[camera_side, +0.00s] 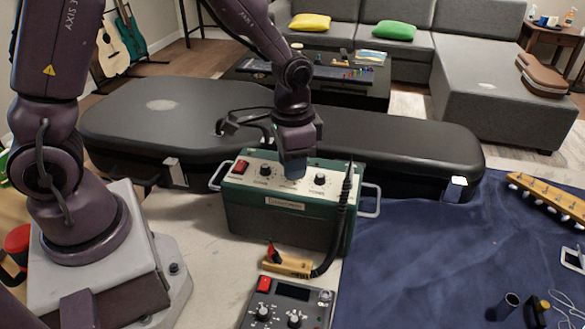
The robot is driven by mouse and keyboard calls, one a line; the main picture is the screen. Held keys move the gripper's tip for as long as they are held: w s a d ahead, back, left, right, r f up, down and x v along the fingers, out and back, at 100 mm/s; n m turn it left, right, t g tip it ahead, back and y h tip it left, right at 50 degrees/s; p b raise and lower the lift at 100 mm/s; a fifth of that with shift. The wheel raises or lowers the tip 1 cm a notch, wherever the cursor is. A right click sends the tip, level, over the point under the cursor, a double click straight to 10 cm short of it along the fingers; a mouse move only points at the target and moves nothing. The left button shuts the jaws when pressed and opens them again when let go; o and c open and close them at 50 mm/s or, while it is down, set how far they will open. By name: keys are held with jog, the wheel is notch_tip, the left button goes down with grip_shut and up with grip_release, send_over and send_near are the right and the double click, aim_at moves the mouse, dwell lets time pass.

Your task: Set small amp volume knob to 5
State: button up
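A small green and dark box (285,213), which looks like the small amp, stands at the middle of the bench with metal handles on both sides. Its pale top panel has a red switch (241,167), a dark left knob (265,169) and a dark right knob (320,179). The labels and dial marks are too small to read. My gripper (293,172) points down over the panel between the two knobs, closer to the right one. Its bluish-grey fingertips appear low over the panel. I cannot tell whether they touch anything or how far apart they are.
A black guitar case (160,120) lies behind the box. A black cable (345,215) runs down its right side to a yellow tool (287,262). A grey unit (288,308) with knobs stands in front.

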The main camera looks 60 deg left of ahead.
jog(key=shift+f, duration=0.65)
jog(key=shift+r, duration=0.15)
dwell(0.5)
